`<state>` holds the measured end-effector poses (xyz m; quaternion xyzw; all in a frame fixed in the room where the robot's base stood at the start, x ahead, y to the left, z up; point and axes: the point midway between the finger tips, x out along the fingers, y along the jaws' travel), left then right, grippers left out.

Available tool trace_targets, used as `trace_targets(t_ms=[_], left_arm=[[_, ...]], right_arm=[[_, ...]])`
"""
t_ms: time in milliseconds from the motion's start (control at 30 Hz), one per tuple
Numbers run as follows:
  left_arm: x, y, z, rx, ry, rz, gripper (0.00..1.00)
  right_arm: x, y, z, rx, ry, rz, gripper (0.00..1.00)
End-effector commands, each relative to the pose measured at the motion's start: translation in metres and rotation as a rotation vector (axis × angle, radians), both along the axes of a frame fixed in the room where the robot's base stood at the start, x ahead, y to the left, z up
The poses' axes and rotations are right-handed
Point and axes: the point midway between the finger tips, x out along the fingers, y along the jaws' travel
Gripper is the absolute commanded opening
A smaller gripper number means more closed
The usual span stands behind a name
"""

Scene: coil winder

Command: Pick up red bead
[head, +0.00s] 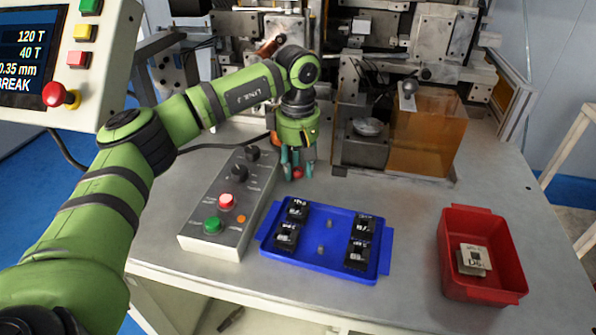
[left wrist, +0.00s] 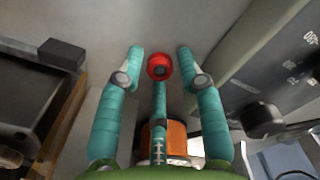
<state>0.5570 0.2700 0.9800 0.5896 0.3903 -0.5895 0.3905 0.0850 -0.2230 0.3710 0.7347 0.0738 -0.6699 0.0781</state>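The red bead (left wrist: 159,67) lies on the grey table top, with a dark hole in its middle, in the left wrist view. In the head view the bead (head: 297,174) is a small red spot under my left gripper. My left gripper (head: 298,172) points down over it. In the left wrist view the teal fingers of the gripper (left wrist: 160,65) are spread around the bead, with gaps on both sides. One finger's tip is close below the bead; I cannot tell if it touches. My right gripper is not in view.
A grey control box (head: 226,205) with knobs and buttons stands left of the bead. A blue tray (head: 325,270) with several black parts lies in front. A red bin (head: 482,285) is at the right. The machine with an amber box (head: 428,135) stands behind.

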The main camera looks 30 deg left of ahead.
Motion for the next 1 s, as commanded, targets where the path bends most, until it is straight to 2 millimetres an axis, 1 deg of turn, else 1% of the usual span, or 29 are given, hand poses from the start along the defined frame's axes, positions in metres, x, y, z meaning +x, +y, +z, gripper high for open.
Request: trace_targets(t_ms=[33, 100, 233, 267, 467, 567, 667, 767, 833, 867, 1000], left_arm=[[0.000, 0.000, 0.000, 0.000, 0.000, 0.000, 0.23], [0.000, 0.000, 0.000, 0.000, 0.000, 0.000, 0.14], [0.000, 0.000, 0.000, 0.000, 0.000, 0.000, 0.13], [0.000, 0.000, 0.000, 0.000, 0.000, 0.000, 0.11], [0.000, 0.000, 0.001, 0.000, 0.000, 0.000, 0.11], [0.000, 0.000, 0.004, 0.001, -0.001, 0.000, 0.11], [0.001, 0.000, 0.012, 0.000, -0.003, 0.001, 0.11], [0.001, 0.000, 0.026, -0.001, -0.005, 0.001, 0.11], [0.001, -0.001, 0.041, -0.002, -0.006, 0.000, 0.11], [0.001, -0.006, 0.044, -0.002, -0.004, -0.005, 0.11], [-0.002, -0.039, 0.062, 0.000, -0.003, -0.008, 0.11]], right_arm=[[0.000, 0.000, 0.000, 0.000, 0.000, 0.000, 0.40], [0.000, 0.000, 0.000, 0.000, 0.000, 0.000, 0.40], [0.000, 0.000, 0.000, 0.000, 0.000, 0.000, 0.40], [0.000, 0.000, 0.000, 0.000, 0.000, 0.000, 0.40], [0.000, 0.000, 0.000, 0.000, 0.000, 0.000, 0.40], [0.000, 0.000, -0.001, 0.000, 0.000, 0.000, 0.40], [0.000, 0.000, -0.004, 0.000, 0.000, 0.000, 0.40], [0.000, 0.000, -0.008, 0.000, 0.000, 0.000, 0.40], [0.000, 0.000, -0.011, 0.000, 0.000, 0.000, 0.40], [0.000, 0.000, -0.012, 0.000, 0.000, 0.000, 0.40], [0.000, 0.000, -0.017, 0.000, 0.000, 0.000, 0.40]])
